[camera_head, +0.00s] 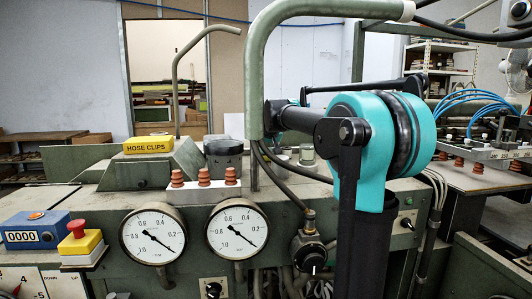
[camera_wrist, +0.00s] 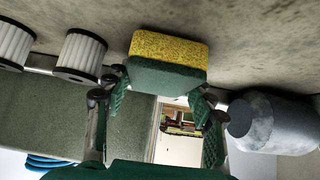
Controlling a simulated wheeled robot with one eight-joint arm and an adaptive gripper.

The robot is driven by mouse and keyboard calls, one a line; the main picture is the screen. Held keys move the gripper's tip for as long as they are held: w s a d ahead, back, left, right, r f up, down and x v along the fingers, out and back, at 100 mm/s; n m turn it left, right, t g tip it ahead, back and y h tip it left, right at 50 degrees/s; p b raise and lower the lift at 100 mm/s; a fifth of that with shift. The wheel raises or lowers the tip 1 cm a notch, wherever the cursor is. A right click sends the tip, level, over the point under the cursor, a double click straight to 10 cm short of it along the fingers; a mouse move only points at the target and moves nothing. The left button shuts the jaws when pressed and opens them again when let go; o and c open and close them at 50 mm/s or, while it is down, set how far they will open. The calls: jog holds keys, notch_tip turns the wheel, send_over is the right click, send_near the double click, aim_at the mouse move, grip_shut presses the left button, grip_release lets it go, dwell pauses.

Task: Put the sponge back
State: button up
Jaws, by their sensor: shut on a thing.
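The sponge (camera_wrist: 168,49), yellow with a dark green scouring layer, shows in the wrist view at top centre. My gripper (camera_wrist: 161,86) has its two green-padded fingers on either side of the sponge's green part and is shut on it. The sponge is close to a worn grey-brown surface (camera_wrist: 250,45); I cannot tell whether it touches it. In the head view, my arm reaches behind the green pipe, and neither the sponge nor my gripper can be made out there.
In the wrist view, white ribbed cylinders (camera_wrist: 80,54) stand left of the sponge and a grey rounded container (camera_wrist: 272,122) is to the right. The head view shows a yellow hose-clips box (camera_head: 148,145), a curved green pipe (camera_head: 256,85), gauges (camera_head: 153,236) and a red emergency button (camera_head: 77,228).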

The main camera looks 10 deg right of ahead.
jog(key=shift+f, duration=0.1)
jog(key=shift+f, duration=0.1)
jog(key=o, duration=0.9)
jog(key=v, duration=1.7)
jog(key=shift+s, duration=0.15)
